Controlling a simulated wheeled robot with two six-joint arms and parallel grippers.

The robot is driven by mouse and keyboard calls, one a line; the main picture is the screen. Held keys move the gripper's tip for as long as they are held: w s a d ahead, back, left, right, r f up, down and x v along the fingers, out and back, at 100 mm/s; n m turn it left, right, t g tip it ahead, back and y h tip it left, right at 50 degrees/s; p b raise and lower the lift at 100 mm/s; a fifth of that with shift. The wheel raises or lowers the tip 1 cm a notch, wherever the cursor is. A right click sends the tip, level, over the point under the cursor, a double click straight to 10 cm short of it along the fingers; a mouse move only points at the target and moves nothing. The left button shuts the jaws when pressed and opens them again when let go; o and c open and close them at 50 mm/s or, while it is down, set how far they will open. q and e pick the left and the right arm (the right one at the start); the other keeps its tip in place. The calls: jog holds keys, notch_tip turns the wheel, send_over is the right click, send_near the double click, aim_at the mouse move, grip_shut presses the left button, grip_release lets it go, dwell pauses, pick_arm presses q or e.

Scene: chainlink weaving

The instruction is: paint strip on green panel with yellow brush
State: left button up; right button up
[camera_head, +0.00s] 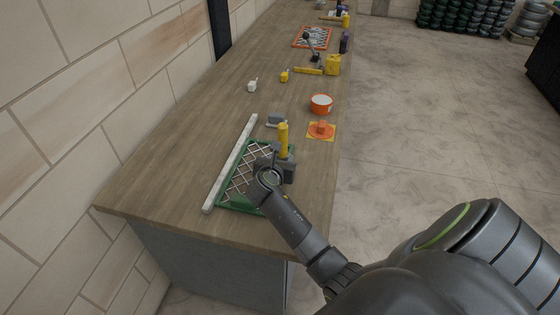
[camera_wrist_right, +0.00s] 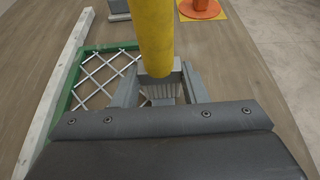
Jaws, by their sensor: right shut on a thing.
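The green panel (camera_head: 230,203) is a green frame with a white chain-link lattice, lying on the near end of the wooden counter. Its left part also shows in the right wrist view (camera_wrist_right: 66,98). A pale strip (camera_head: 229,168) lies along the panel's left side. My right gripper (camera_head: 284,163) is shut on the yellow brush (camera_head: 283,139). The brush stands upright, yellow handle up, over the panel's right part. In the right wrist view its pale bristles (camera_wrist_right: 160,88) point down between the fingers; whether they touch the panel I cannot tell. My left gripper is not in view.
An orange piece on a yellow square (camera_head: 331,137), an orange-rimmed white bowl (camera_head: 321,104) and a grey block (camera_head: 277,119) stand beyond the panel. Small yellow and white items, a yellow container (camera_head: 333,65) and an orange-framed panel (camera_head: 299,44) are farther back. The counter's left middle is clear.

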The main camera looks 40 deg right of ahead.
jog(key=shift+w+d+r+p, duration=0.1)
jog(key=shift+w+d+p, duration=0.3)
jog(key=shift+w+d, duration=0.35)
jog(key=shift+w+d+p, duration=0.35)
jog(key=shift+w+d, duration=0.5)
jog(key=shift+d, duration=0.3)
jog(key=shift+w+d, duration=0.65)
jog(key=shift+d, duration=0.1)
